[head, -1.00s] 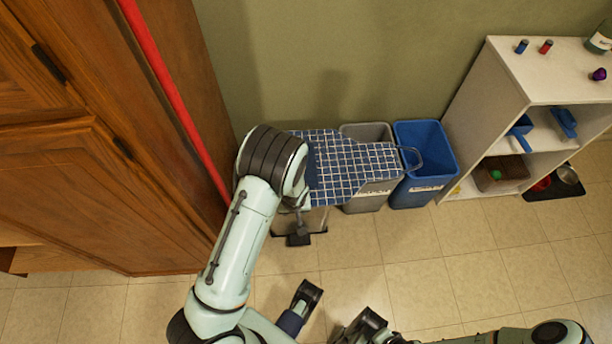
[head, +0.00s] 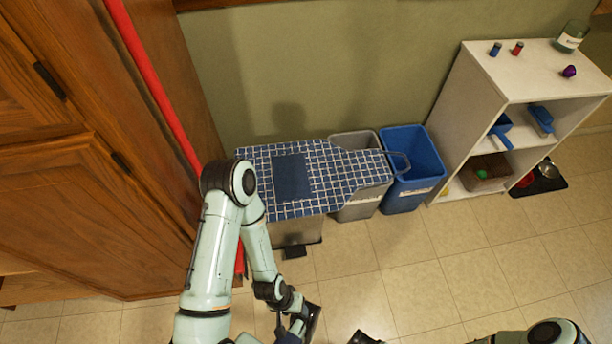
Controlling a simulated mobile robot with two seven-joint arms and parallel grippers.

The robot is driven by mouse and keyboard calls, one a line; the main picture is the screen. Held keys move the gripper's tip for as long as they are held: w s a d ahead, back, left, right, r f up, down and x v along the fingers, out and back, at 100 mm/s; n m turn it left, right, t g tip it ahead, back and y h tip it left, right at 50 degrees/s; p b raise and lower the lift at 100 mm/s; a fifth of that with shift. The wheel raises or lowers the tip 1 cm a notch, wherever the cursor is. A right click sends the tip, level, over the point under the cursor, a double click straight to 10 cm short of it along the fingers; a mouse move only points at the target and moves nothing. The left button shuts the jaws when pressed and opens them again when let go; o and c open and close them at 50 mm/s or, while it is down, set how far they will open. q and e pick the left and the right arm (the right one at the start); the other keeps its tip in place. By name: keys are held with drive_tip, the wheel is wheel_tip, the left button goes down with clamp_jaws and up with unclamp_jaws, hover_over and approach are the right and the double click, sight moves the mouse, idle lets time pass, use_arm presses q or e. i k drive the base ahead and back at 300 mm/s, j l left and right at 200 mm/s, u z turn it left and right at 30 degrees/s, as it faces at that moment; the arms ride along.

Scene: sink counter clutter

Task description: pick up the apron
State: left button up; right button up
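The apron (head: 335,174) is blue with a white grid and a plain dark blue pocket. It lies spread flat over the top of a bin against the wall, its narrower end with a loop reaching right over the grey and blue bins. My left gripper (head: 312,322) is at the bottom of the head view, apart from the apron and nearer to me. Its fingers are too unclear to read. My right gripper (head: 366,339) barely shows at the bottom edge, mostly cut off. My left arm's elbow is beside the apron's left edge.
A grey bin (head: 357,208) and a blue bin (head: 412,190) stand right of the covered bin (head: 296,232). A white shelf (head: 478,120) is farther right. A wooden cabinet (head: 70,200) and a red pole (head: 150,80) are at left. The tiled floor in front is clear.

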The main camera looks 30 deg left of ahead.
sight(300, 178)
drive_tip(key=l+u, duration=0.25)
drive_tip(key=l, duration=0.3)
drive_tip(key=l+u, duration=0.3)
drive_tip(key=l, duration=0.25)
drive_tip(key=k+l+u, duration=0.1)
drive_tip(key=l+u, duration=0.15)
drive_tip(key=l, duration=0.3)
